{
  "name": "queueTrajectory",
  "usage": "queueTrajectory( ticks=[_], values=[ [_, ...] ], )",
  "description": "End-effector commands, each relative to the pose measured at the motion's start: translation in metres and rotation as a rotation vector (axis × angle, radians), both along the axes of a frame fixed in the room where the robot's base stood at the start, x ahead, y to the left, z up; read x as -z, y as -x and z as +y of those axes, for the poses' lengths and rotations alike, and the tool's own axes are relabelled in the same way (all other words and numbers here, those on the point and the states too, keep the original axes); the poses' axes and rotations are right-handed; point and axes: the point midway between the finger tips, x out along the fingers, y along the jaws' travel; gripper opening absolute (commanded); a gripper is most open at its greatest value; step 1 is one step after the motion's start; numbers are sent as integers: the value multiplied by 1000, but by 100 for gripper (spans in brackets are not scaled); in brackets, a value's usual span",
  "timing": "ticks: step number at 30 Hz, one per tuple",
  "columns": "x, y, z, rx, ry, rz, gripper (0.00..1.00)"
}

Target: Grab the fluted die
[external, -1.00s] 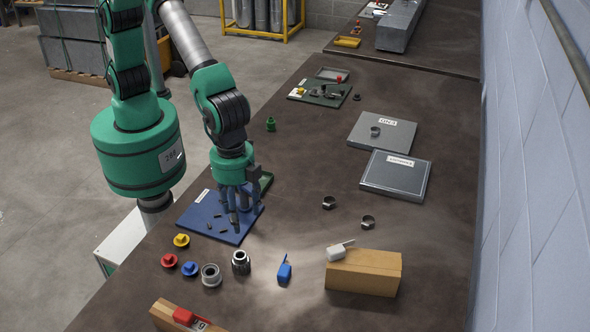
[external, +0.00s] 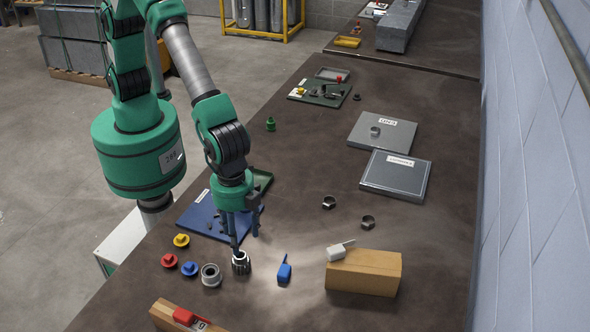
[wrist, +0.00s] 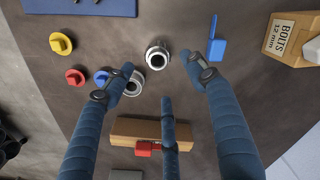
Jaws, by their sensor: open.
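The fluted die (external: 241,265) looks like a short dark and silver cylinder with a ribbed side, standing upright on the brown bench. In the wrist view the die (wrist: 158,54) shows from above as a round piece with a bright rim and a hole. My gripper (external: 244,238) points down just above it, with the fingertips near its top; I cannot tell if any finger touches it. In the wrist view my gripper (wrist: 157,65) has its blue fingers spread, with the die between and slightly beyond the tips. The gripper is open and holds nothing.
A grey ring (external: 211,275) stands close left of the die, with red (external: 169,260), yellow (external: 181,240) and blue (external: 190,268) knobs beyond. A blue board (external: 195,215) lies behind.

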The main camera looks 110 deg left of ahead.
Motion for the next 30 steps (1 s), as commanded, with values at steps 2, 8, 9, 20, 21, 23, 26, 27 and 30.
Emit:
queueTrajectory(
  ticks=[2,8,9,20,21,23,26,27,30],
  values=[
    [15,1,0,0,-1,1,56],
    [40,0,0,0,-1,1,56],
    [43,0,0,0,0,0,56],
    [48,0,0,0,1,-1,56],
    [48,0,0,0,1,-1,56],
    [48,0,0,0,1,-1,56],
    [52,1,0,0,0,0,56],
    [55,1,0,0,-1,1,56],
    [65,2,-1,0,-1,1,56]
  ],
)
